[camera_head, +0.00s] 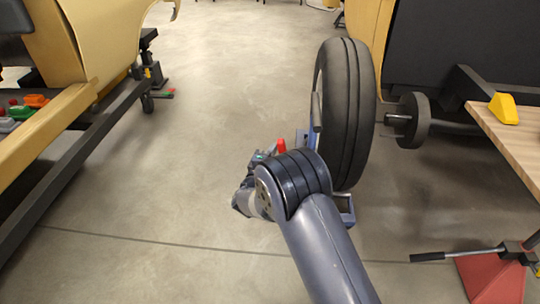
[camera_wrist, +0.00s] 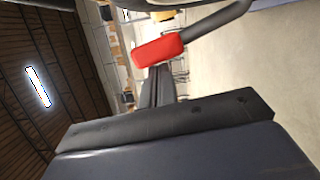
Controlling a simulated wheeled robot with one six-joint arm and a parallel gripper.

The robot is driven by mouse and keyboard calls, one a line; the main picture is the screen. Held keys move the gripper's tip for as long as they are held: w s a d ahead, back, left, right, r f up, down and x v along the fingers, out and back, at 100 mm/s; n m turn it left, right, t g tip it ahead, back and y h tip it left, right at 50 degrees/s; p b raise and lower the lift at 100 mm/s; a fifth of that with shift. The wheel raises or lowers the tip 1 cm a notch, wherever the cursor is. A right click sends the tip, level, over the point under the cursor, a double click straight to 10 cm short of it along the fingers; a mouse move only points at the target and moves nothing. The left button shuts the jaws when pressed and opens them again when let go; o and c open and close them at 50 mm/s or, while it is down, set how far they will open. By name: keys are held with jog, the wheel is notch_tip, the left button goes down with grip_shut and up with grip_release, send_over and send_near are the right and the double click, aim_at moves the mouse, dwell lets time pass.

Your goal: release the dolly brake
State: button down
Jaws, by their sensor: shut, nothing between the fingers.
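The large black wheel (camera_head: 345,115) stands upright on the blue-grey dolly (camera_head: 347,208), which is mostly hidden behind my arm. The red grip of the brake lever (camera_head: 281,146) shows just left of the wheel, above my arm joint. In the wrist view the red grip (camera_wrist: 158,50) sits on a dark bent bar. My gripper (camera_wrist: 157,72) is shut and empty, its fingertips lined up with the lower edge of the red grip. I cannot tell whether they touch it. In the head view my arm hides most of the gripper.
A dark rail (camera_head: 75,155) with a tan body shell runs along the left. A wooden bench (camera_head: 522,140) with a yellow block (camera_head: 504,108) stands at right. A red stand (camera_head: 490,277) with a black-handled lever is at lower right. The floor left of my arm is clear.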

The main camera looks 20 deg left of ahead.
jog(key=shift+w+d+r+m+b, duration=0.25)
jog(key=shift+d+r+m+b, duration=0.5)
jog(key=shift+d+b, duration=0.4)
jog(key=shift+a+f, duration=0.1)
jog(key=shift+a, duration=0.15)
